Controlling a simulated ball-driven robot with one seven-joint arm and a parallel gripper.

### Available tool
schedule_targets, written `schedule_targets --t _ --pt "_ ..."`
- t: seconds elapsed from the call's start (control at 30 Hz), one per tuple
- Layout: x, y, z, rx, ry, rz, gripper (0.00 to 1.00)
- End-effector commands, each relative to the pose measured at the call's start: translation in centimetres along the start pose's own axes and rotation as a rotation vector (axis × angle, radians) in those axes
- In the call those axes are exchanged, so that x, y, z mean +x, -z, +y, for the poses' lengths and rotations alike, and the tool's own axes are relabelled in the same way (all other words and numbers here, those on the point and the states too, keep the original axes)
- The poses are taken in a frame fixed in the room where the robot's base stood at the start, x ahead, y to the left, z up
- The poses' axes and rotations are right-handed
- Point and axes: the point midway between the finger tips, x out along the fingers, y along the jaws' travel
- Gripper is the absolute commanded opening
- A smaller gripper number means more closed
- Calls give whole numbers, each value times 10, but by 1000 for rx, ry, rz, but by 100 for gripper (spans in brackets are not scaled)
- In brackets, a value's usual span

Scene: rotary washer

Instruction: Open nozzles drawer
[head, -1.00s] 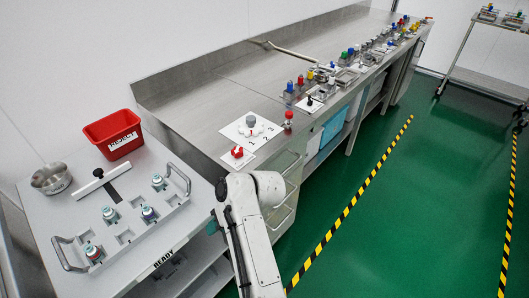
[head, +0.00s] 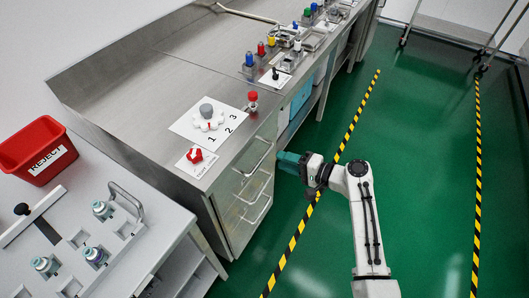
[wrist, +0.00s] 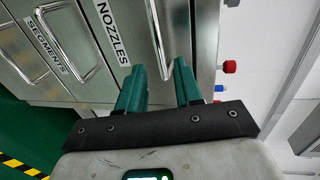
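The metal drawer unit (head: 235,200) under the bench shows its handles at the front, and the drawers look shut. In the wrist view, which is turned sideways, the NOZZLES label (wrist: 111,32) lies between two bar handles. The handle (wrist: 156,38) on its right reaches toward the space between my fingers. The SEGMENTS label (wrist: 50,48) is on a drawer farther left, by another handle (wrist: 70,42). My gripper (wrist: 159,78) is open, its two green fingers apart on either side of the right handle's line. I cannot tell whether they touch it. In the head view, my gripper (head: 281,163) is just right of the upper handle (head: 256,158).
The bench top above holds a white numbered card (head: 208,125), a red-capped item (head: 253,100) and several coloured tools. A side table (head: 150,225) with a red REJECT bin (head: 37,150) stands at left. Green floor with striped tape (head: 345,150) is open at right.

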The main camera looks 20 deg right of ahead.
Motion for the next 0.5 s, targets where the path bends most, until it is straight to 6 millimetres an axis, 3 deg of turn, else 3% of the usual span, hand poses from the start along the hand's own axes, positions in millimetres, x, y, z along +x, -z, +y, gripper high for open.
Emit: schedule_targets --t 0.2,0.5 --pt "42 -1 -1 0 1 -3 35" --pt "72 0 0 -2 -1 -1 35"
